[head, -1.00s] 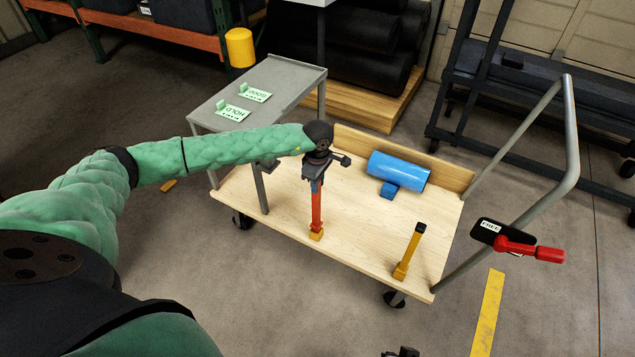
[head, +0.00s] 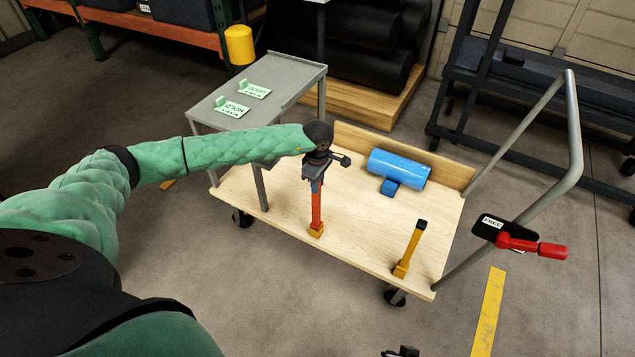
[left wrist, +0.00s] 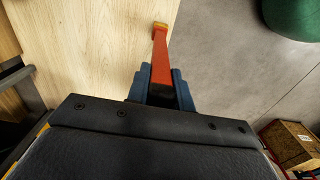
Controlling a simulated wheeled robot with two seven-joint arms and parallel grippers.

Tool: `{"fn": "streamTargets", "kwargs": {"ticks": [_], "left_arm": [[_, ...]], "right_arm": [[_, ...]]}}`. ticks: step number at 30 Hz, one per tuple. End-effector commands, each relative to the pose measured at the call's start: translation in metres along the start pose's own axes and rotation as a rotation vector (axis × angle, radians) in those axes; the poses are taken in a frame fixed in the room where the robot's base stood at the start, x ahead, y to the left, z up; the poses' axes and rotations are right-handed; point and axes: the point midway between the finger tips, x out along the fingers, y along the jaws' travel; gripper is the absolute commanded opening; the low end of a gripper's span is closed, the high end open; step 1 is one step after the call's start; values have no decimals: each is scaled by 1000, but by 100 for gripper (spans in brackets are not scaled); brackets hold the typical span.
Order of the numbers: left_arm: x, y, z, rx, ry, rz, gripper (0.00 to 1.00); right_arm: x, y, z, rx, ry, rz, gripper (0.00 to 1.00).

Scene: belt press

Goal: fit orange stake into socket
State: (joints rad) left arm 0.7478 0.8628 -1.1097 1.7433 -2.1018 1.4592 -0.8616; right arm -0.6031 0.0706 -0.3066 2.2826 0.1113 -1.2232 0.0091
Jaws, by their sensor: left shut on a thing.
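The orange stake (head: 316,207) is upright on the wooden cart deck, its top held in my left gripper (head: 315,180). The blue fingers are shut on it; the left wrist view also shows the stake (left wrist: 160,55) between them. Its lower end meets a small yellow-orange block (head: 316,231), apparently the socket, also seen in the left wrist view (left wrist: 160,25). I cannot tell how deep the stake sits in it. My right gripper's fingers do not show.
A blue cylinder (head: 398,169) lies at the back of the deck (head: 360,225). A grey side table (head: 290,75) with green cards stands at the left. A metal handle (head: 575,130) and a red lever (head: 530,246) are at the right. The middle deck is clear.

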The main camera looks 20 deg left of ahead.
Motion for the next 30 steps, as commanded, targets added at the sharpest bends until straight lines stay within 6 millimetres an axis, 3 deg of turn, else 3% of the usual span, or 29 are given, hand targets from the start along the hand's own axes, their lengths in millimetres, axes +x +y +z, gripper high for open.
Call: {"fn": "streamTargets", "kwargs": {"ticks": [23, 24, 27, 30], "left_arm": [[10, 0, 0, 0, 0, 1, 0], [11, 0, 0, 0, 0, 1, 24], [11, 0, 0, 0, 0, 1, 44], [11, 0, 0, 0, 0, 1, 48]], "right_arm": [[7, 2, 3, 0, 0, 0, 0], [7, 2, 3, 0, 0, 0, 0], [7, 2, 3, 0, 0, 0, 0], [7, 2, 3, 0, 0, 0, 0]]}}
